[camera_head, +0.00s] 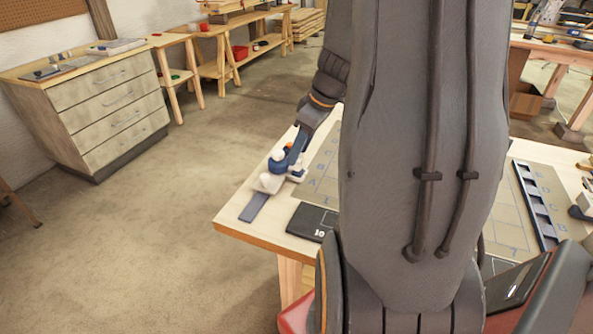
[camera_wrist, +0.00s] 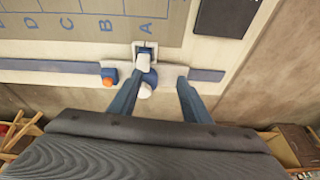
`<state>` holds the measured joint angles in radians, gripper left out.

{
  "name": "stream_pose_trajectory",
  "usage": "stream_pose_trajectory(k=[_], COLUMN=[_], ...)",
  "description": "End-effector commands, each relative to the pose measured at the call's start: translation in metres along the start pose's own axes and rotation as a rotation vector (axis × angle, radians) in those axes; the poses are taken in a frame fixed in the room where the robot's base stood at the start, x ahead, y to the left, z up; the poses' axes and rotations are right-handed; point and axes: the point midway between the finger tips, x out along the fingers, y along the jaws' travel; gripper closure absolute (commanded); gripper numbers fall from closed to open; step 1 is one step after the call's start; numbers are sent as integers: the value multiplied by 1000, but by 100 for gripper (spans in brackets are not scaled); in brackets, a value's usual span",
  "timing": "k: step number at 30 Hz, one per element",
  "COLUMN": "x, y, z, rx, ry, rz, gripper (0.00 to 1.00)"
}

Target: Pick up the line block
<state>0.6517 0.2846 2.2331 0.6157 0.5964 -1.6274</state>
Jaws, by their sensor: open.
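A small blue-and-white piece (camera_wrist: 145,72), which may be the line block, sits near the table edge below the letter A in the wrist view. It stands on or beside a wider white piece (camera_wrist: 168,78); I cannot tell whether they are joined. In the head view the white piece (camera_head: 268,184) lies over a blue-grey lath (camera_head: 254,207). My gripper (camera_wrist: 158,84) is open and empty. Its two blue fingers point at the white piece, with the blue-and-white piece nearer the left finger. In the head view my arm hides much of the table.
A blue block with an orange knob (camera_wrist: 108,76) sits just left of the fingers. The lath (camera_wrist: 50,66) runs along the table edge on both sides. A lettered grid board (camera_wrist: 70,25) lies beyond. A dark plate (camera_wrist: 226,16) lies at upper right.

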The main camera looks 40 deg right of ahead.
Motion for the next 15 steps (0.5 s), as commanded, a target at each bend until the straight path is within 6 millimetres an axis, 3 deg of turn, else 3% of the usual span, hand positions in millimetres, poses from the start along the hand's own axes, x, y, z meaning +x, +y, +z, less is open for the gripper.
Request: stream_pose_trajectory(k=[4, 15], x=[-3, 23], y=[24, 29], z=[9, 9], rx=[-48, -70], ry=[35, 44], rz=[14, 17], gripper=[56, 56])
